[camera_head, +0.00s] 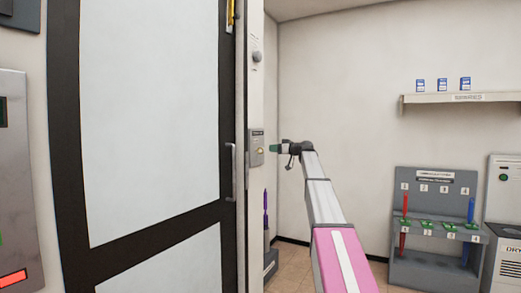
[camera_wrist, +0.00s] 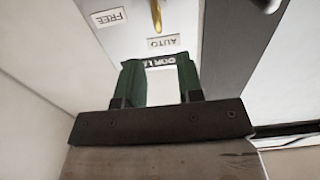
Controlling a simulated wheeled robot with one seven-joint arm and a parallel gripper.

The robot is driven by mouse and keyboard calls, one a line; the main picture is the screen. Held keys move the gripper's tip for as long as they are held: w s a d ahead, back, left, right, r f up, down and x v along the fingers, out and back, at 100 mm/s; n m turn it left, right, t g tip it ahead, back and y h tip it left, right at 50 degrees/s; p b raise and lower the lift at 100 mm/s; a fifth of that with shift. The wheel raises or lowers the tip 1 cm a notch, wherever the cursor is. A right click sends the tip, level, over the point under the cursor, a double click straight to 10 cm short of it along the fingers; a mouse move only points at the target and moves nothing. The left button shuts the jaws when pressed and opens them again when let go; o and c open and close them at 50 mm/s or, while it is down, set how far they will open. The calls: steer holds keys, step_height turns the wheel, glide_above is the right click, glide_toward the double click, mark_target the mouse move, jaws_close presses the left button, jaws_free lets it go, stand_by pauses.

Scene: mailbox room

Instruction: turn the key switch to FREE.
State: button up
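The key switch (camera_head: 257,147) is a small grey plate on the light post right of the door, with a brass-coloured key. In the wrist view the plate appears upside down. Its brass key (camera_wrist: 156,14) is cut off by the top edge, and its visible end points down towards the AUTO label (camera_wrist: 163,41). The FREE label (camera_wrist: 108,17) is to the left. My gripper (camera_wrist: 158,66) has two green fingers, apart with nothing between them. They are over the plate's title strip, apart from the key. In the head view my gripper (camera_head: 274,149) is just right of the switch.
A dark-framed door (camera_head: 232,170) with a vertical handle stands left of the post. A round fitting (camera_head: 257,56) is above the switch. A purple-handled item (camera_head: 266,215) stands below. A shelf (camera_head: 460,98) and a grey tool rack (camera_head: 436,180) are at right.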

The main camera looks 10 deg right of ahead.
mark_target(260, 148)
steer(key=x, duration=0.8)
steer(key=shift+w+a, duration=0.15)
steer(key=shift+w, duration=0.05)
jaws_close()
